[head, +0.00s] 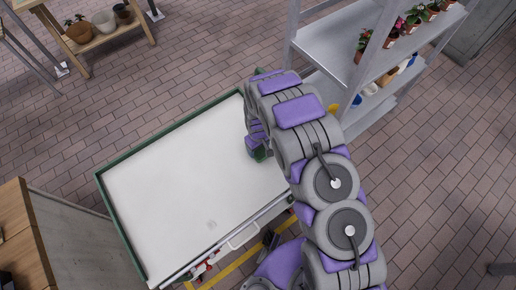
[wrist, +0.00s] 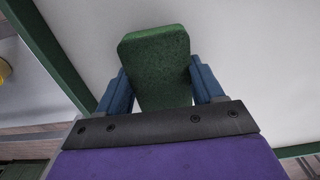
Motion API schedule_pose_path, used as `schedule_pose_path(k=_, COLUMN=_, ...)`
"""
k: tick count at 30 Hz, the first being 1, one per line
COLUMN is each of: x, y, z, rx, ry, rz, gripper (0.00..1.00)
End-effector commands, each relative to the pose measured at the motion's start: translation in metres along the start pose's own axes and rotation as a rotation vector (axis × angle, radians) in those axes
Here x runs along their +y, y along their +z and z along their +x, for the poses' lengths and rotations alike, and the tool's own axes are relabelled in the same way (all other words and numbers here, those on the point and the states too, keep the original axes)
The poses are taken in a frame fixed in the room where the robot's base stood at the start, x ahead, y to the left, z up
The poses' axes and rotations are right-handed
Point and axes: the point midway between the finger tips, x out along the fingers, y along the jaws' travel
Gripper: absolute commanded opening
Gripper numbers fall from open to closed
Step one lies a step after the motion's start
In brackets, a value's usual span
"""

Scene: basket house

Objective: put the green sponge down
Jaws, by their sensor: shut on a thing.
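The green sponge (wrist: 157,62) is between the two blue fingers of my gripper (wrist: 160,88) in the wrist view, with a finger against each side. The gripper is shut on it. In the head view only a small green bit of the sponge (head: 260,154) shows beside my arm, at the right part of the white, green-rimmed table top (head: 170,185). The white surface lies behind the sponge in the wrist view. I cannot tell whether the sponge touches it. My arm hides most of the gripper in the head view.
The table's green rim (head: 120,222) runs along its edge, and most of its white top is bare. A grey metal shelf (head: 335,45) with potted plants stands at the upper right. A wooden bench (head: 105,38) with pots stands at the upper left. A wooden cabinet (head: 14,215) is at lower left.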

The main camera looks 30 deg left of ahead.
Motion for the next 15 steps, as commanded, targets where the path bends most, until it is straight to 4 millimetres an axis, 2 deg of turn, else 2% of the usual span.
schedule_pose_path(k=2, x=-0.0006, y=-0.0001, z=0.0105, rx=-0.002, ry=-0.001, rz=-0.001, gripper=0.29)
schedule_pose_path(k=9, x=-0.0004, y=-0.0015, z=0.0102, rx=0.001, ry=0.001, rz=-0.001, gripper=0.29)
schedule_pose_path(k=10, x=-0.0003, y=-0.0014, z=0.0103, rx=0.001, ry=0.001, rz=-0.001, gripper=0.68)
schedule_pose_path(k=15, x=-0.0002, y=-0.0006, z=0.0098, rx=0.002, ry=0.000, rz=-0.001, gripper=0.84)
